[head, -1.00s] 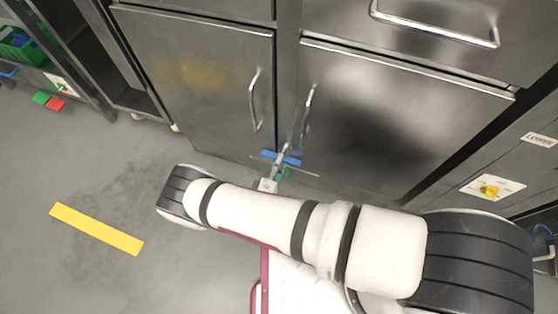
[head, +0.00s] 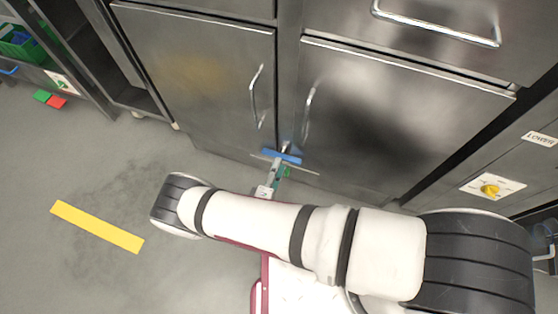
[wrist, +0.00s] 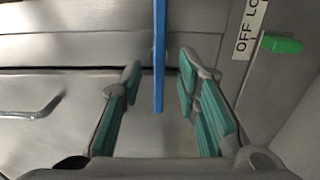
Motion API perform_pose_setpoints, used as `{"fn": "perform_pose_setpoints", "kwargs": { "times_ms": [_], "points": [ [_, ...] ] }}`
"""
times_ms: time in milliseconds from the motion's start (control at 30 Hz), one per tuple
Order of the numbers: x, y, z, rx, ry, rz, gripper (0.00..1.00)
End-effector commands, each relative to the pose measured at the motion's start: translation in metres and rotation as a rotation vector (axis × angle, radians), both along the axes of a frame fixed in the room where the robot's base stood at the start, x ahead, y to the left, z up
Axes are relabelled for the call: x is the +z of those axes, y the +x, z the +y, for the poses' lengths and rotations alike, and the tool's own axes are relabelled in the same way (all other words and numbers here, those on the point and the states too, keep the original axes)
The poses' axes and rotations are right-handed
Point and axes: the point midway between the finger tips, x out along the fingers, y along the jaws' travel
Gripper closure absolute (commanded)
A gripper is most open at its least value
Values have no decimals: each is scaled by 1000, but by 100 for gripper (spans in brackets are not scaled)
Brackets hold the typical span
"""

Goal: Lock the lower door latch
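Two steel lower doors, left (head: 205,75) and right (head: 400,120), stand closed side by side. A blue bar (head: 281,156) lies across the bottom of their meeting edges; I take it for the latch handle. My gripper (head: 276,170) is at the bar, partly hidden behind my arm. In the wrist view, the blue bar (wrist: 159,60) runs between the two teal-padded fingers of my gripper (wrist: 160,72), with gaps on both sides. The gripper is open. A green block (wrist: 282,44) sits right of the fingers, beside a partly visible "OFF LO" label (wrist: 246,30).
Upright door handles, left (head: 255,97) and right (head: 308,114), are above the bar. A drawer (head: 450,35) is above the right door. A panel with a yellow knob (head: 490,190) is at the right.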

Motion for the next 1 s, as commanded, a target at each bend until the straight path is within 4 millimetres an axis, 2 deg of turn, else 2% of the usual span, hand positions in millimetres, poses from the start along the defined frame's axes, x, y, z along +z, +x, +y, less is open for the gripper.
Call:
{"fn": "perform_pose_setpoints", "kwargs": {
  "times_ms": [200, 400, 600, 1000],
  "points": [
    [0, -44, 17, 4, -1, 1, 70],
    [0, -73, 27, 2, 0, 0, 70],
    [0, -84, 31, 1, 0, 0, 70],
    [0, -85, 31, 0, -1, 0, 70]
  ]
}}
